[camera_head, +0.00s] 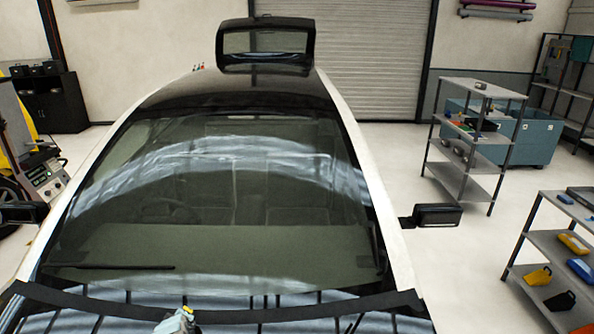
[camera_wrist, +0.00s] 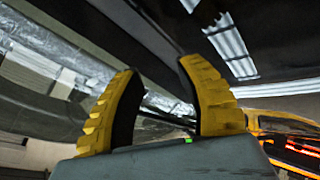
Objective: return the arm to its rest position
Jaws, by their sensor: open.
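My gripper (camera_wrist: 160,98) shows in the wrist view with its two yellow-padded fingers spread apart. Nothing is between the fingers. Most of my arm is out of the frame. The car (camera_head: 230,88) fills the middle of the head view, with its windshield (camera_head: 215,190) facing me. I cannot tell the exact gap between my gripper and the hood.
A side mirror (camera_head: 436,215) juts out at the car's right. Shelf carts (camera_head: 478,95) stand at the right, the nearer one (camera_head: 545,240) holding yellow, blue and black items. A machine (camera_head: 45,175) stands at the left. Open floor lies between the car and the carts.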

